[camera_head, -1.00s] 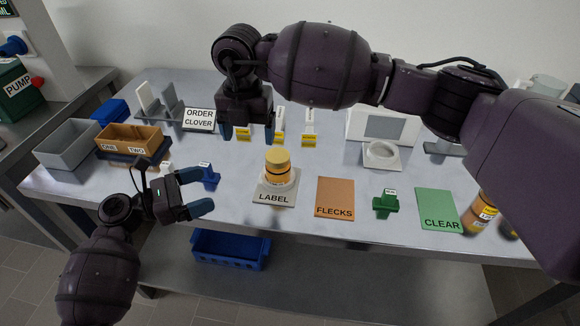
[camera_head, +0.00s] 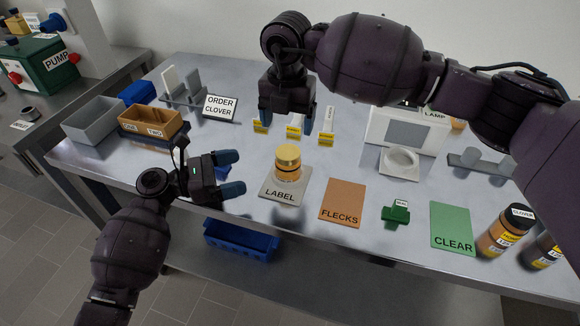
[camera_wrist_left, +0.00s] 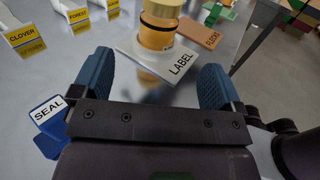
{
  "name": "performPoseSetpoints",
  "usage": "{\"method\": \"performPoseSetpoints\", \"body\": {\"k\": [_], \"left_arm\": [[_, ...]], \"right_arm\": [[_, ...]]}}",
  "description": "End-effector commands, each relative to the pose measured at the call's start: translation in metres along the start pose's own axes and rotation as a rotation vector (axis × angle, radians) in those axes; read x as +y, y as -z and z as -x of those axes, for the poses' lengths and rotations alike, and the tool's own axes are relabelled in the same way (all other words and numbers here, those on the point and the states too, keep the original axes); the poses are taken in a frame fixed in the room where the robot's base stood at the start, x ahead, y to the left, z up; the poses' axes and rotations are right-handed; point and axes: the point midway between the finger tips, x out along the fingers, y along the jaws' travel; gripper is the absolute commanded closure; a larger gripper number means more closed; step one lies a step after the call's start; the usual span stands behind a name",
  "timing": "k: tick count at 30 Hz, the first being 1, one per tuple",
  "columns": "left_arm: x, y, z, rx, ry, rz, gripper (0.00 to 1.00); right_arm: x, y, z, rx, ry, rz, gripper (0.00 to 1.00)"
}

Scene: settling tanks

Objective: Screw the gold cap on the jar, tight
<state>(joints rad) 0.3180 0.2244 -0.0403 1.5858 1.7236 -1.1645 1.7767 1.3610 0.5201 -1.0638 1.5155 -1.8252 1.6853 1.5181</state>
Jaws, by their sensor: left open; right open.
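The amber jar (camera_head: 287,175) stands upright in a pale ring on the grey LABEL stand (camera_head: 271,193). The gold cap (camera_head: 288,153) sits on top of it; I cannot tell how tight. In the left wrist view the jar (camera_wrist_left: 155,39) and part of the cap (camera_wrist_left: 163,8) show ahead, beyond the fingertips. My left gripper (camera_head: 233,173) is open and empty, left of the jar, its fingers pointing towards it. My right gripper (camera_head: 285,125) is open above the table behind the jar, pointing down, apart from the cap.
A blue SEAL stamp (camera_wrist_left: 47,120) is close to my left gripper. Yellow-labelled holders (camera_head: 293,132) stand behind the jar. The orange FLECKS mat (camera_head: 342,201), green stamp (camera_head: 396,211) and green CLEAR mat (camera_head: 452,228) lie to the right. A lamp box (camera_head: 377,128) stands behind.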

Motion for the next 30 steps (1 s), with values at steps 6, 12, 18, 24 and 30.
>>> {"method": "performPoseSetpoints", "body": {"k": [6, 12, 18, 24, 30], "left_arm": [[0.0, 0.0, -0.002, -0.001, 0.0, 0.0, 0.08], [0.0, 0.0, -0.021, -0.002, 0.001, 0.001, 0.08], [0.0, 0.0, -0.053, -0.002, 0.001, 0.001, 0.08], [0.0, 0.0, -0.083, -0.002, 0.001, 0.001, 0.08], [0.0, 0.0, -0.102, -0.001, 0.0, 0.001, 0.08]], "right_arm": [[0.0, 0.0, 0.0, 0.0, 0.0, 0.0, 0.2], [0.0, 0.0, 0.0, 0.0, 0.0, 0.0, 0.2], [0.0, 0.0, 0.0, 0.0, 0.0, 0.0, 0.2], [0.0, 0.0, 0.0, 0.0, 0.0, 0.0, 0.2], [0.0, 0.0, 0.0, 0.0, 0.0, 0.0, 0.2]]}}
